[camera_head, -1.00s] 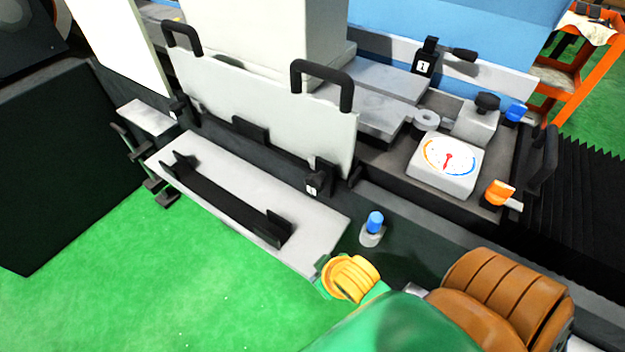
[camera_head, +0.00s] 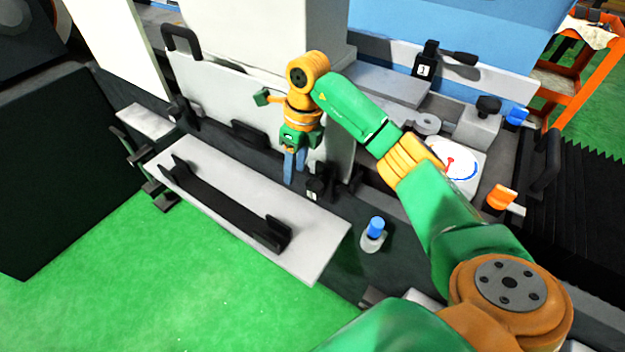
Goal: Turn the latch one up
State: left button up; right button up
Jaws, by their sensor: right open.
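A black latch (camera_head: 316,188) with a small white label sits at the lower right of the upright light grey panel (camera_head: 225,103). Another black latch (camera_head: 177,108) is at the panel's left end. A black lever (camera_head: 428,59) with a white numbered label stands at the back right; I cannot read either label surely. My right gripper (camera_head: 294,170) points down in front of the panel, just above and left of the lower right latch. Its blue fingers are open and hold nothing. I cannot tell if they touch the latch. My left gripper is not in view.
My right arm hides part of the dial box (camera_head: 465,165) and the panel's right handle. A light ledge (camera_head: 310,235) with a black bar (camera_head: 225,205) lies below. A blue-topped knob (camera_head: 375,232) and an orange knob (camera_head: 500,197) stand to the right. Green floor is clear at lower left.

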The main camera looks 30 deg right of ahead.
aim_at(313, 181)
jog(key=shift+m+g+h, duration=0.4)
jog(key=shift+h, duration=0.3)
jog(key=d, duration=0.1)
jog(key=s+d, duration=0.1)
jog(key=d, duration=0.1)
jog(key=shift+s+d+r, duration=0.25)
jog(key=shift+s+d, duration=0.05)
jog(key=shift+d, duration=0.05)
notch_tip(313, 181, down, 6)
jog(key=shift+w+a+f+p, duration=0.1)
jog(key=shift+a+f+p, duration=0.05)
jog(key=shift+p, duration=0.45)
grip_shut()
